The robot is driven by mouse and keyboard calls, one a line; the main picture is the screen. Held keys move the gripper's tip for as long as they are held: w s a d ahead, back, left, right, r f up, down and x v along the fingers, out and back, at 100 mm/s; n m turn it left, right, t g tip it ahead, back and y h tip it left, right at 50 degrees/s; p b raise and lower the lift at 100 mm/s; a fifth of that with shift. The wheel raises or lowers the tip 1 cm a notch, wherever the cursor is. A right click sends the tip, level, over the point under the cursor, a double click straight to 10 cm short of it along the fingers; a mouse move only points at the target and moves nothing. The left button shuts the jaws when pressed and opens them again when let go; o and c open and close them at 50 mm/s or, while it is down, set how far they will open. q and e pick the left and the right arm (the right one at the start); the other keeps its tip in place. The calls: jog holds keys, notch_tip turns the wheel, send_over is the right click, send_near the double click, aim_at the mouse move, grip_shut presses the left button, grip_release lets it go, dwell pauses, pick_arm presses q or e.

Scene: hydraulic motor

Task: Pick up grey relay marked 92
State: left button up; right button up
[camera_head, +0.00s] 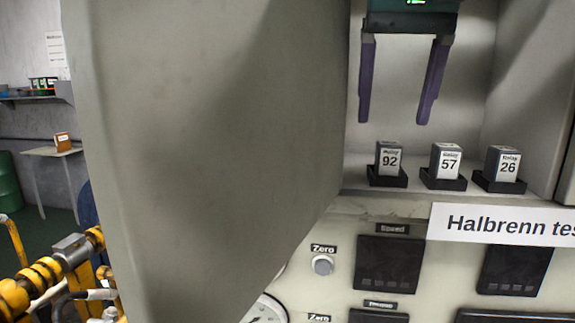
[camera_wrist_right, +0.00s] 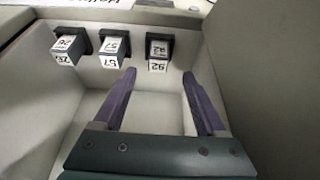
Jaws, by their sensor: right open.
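The grey relay marked 92 (camera_head: 388,158) stands upright in a black socket (camera_head: 386,179) on the cabinet shelf, at the left end of a row. It also shows in the right wrist view (camera_wrist_right: 158,48). My right gripper (camera_head: 393,122) is open and empty, its two purple fingers pointing down inside the cabinet. In the head view its fingertips are above the relays, apart from them. In the right wrist view the fingertips (camera_wrist_right: 160,72) lie to either side of the line toward relay 92. My left gripper is not in view.
Relay 57 (camera_head: 446,160) and relay 26 (camera_head: 502,163) stand in their sockets to the right of relay 92. A large grey cabinet door (camera_head: 205,140) stands close on the left. The cabinet's right wall (camera_head: 540,95) bounds the space. A panel with displays (camera_head: 388,262) lies below the shelf.

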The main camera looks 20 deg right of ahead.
aim_at(390, 143)
jog(key=b+x, duration=0.3)
jog(key=x, duration=0.3)
jog(key=shift+d+f+b, duration=0.25)
jog(key=shift+f+b, duration=0.05)
jog(key=shift+b, duration=0.05)
jog(key=shift+c, duration=0.3)
jog(key=shift+r, duration=0.1)
grip_shut()
